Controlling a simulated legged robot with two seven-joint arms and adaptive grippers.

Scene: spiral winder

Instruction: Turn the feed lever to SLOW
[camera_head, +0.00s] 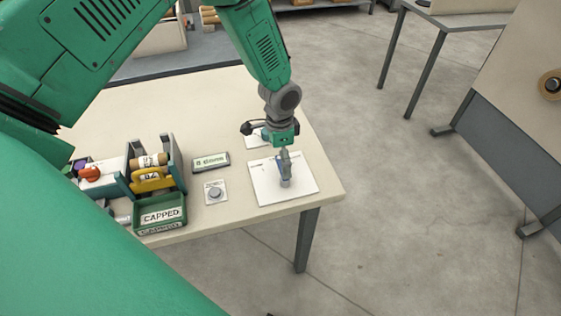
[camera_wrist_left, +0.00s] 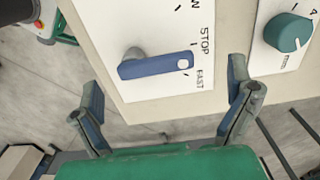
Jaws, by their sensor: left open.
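The feed lever (camera_wrist_left: 158,67) is a blue bar on a grey hub, mounted on a white panel (camera_wrist_left: 150,25). In the left wrist view it lies nearly level, its white-dotted end pointing right, between the words STOP and FAST. Only a final W of another label shows at the top edge. My left gripper (camera_wrist_left: 165,108) is open, its two fingers apart below the lever and not around it. In the head view my left gripper (camera_head: 285,170) hangs over the white panel (camera_head: 300,190) at the table's right front corner and hides the lever's detail there. My right gripper is not seen.
A teal knob (camera_wrist_left: 287,32) sits on a separate plate right of the lever panel. The table (camera_head: 220,110) also holds a small plate with a grey button (camera_head: 214,192), a green-lettered display (camera_head: 210,161), and a green CAPPED bin (camera_head: 160,214). The table's middle is clear.

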